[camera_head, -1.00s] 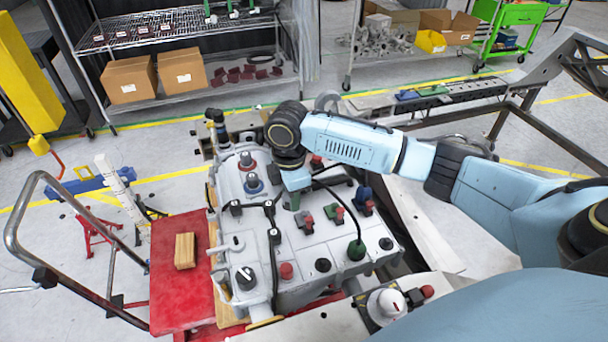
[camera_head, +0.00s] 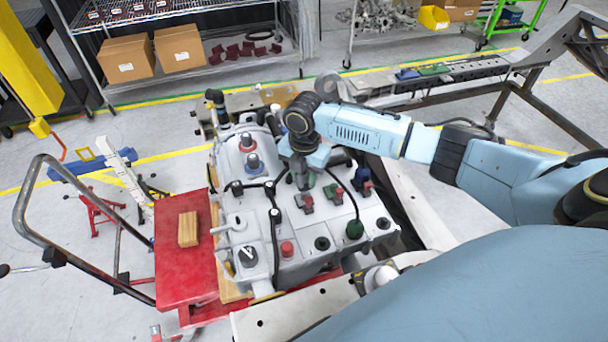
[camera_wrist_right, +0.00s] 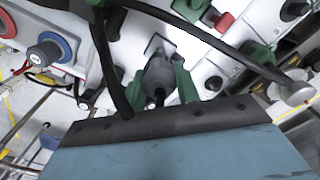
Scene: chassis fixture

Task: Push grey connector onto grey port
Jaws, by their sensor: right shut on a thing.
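My right gripper (camera_head: 302,184) reaches down over the white chassis unit (camera_head: 330,238). It is shut on the grey connector (camera_wrist_right: 158,76), which shows in the middle of the right wrist view with green pieces close on both sides. A grey square plate (camera_wrist_right: 159,44) shows just beyond the connector's end; it looks like the grey port, mostly hidden. I cannot tell whether the two touch. In the head view the gripper hides the connector and the port. My left gripper is in neither current view.
A red connector (camera_head: 305,203), a green one (camera_head: 331,193) and a blue one (camera_head: 362,181) stand close to the gripper. A black cable (camera_wrist_right: 105,65) runs near it. A red cart top (camera_head: 182,260) with a wooden block (camera_head: 188,229) is at the left.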

